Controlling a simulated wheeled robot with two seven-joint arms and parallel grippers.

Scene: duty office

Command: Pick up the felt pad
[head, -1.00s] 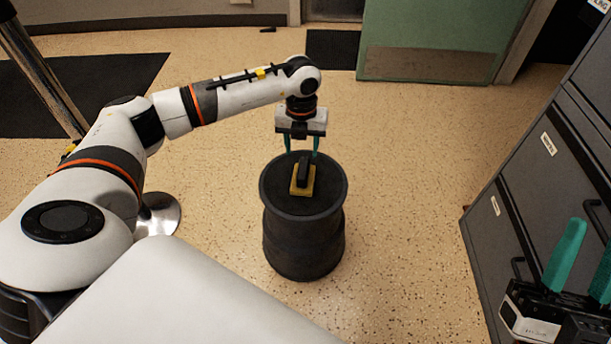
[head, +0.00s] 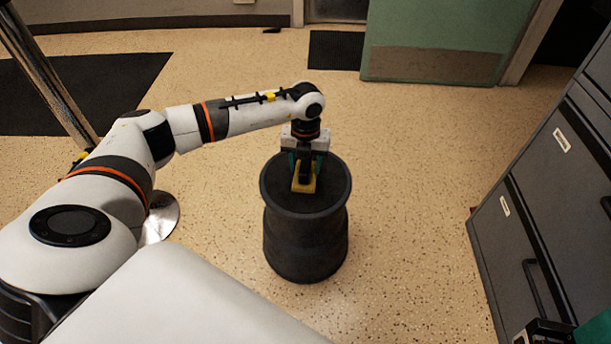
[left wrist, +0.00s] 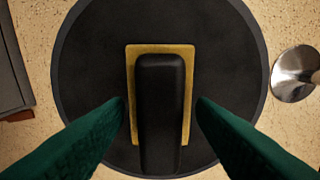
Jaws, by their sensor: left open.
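The felt pad is a yellow rectangle (head: 304,187) with a black block-shaped handle on top. It lies on the round black top of a drum-like stand (head: 330,203). My left gripper (head: 305,170) is over the pad from above, fingers pointing down. In the left wrist view the pad (left wrist: 188,60) lies between the two green fingertips (left wrist: 160,103), which are spread apart with a gap on each side of it. My left gripper is open and holds nothing. My right gripper (head: 575,335) is only partly in view at the bottom right corner; its fingertips are cut off.
Grey filing cabinets (head: 530,200) stand on the right. A chrome pole with a round base (head: 163,215) stands left of the drum. A dark mat (head: 80,90) lies at the far left and a green door (head: 435,35) is at the back. Speckled floor around the drum is clear.

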